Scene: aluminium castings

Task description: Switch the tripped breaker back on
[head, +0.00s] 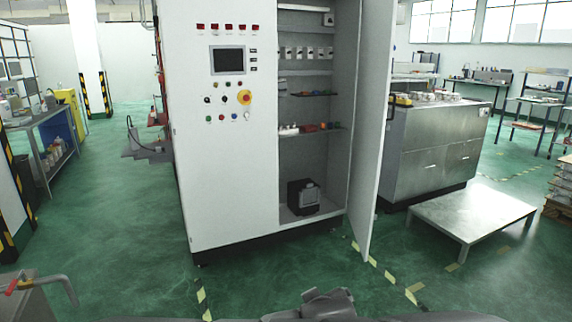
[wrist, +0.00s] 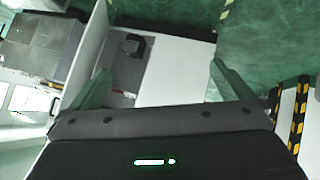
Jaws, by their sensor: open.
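A tall white control cabinet (head: 205,160) stands ahead in the head view, with its right-hand door (head: 373,130) swung open. Inside, a row of several small pale breakers (head: 310,53) sits high on the back panel. They are too small to tell which one is tripped. In the wrist view, the cabinet (wrist: 180,72) and its open door (wrist: 86,55) appear turned over, beyond the fingers. My gripper (wrist: 160,68) is open and empty, its two fingers wide apart. It is apart from the breakers, which I cannot make out in the wrist view.
Shelves inside the cabinet hold small parts (head: 310,127), and a dark transformer-like box (head: 303,197) sits on its floor. Buttons and a screen (head: 227,60) are on the closed front. A low metal platform (head: 460,215) stands at right. Green floor in front is mostly clear.

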